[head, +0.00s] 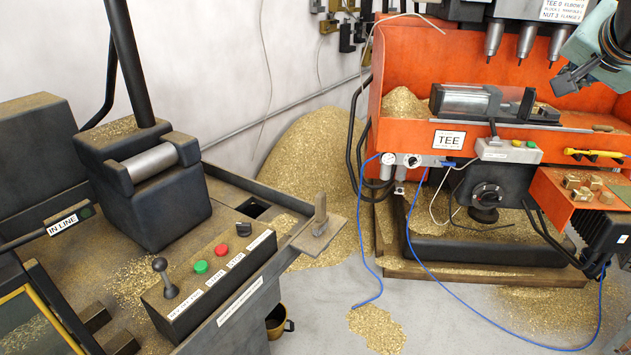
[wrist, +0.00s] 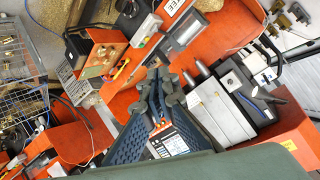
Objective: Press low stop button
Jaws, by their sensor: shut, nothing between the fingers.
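A dark control box (head: 210,275) sits on the bench at the lower left in the head view. It carries a red button (head: 221,249), a green button (head: 200,267), a black knob (head: 243,229) and a black ball-topped lever. Small white labels run along its front, too small to read surely. A pale box (head: 492,154) with small coloured buttons is on the orange machine; I cannot tell which button is the low stop. My gripper (head: 562,82) is at the upper right, far from the control box. In the wrist view its fingers (wrist: 166,84) are together and empty.
The orange machine (head: 590,142) with a TEE label fills the right, below my gripper. A yellow-handled tool (head: 594,154) lies at its front. A flat plate with an upright post (head: 320,222) sticks out from the bench. Brass chips (head: 310,165) heap between; blue hoses cross the floor.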

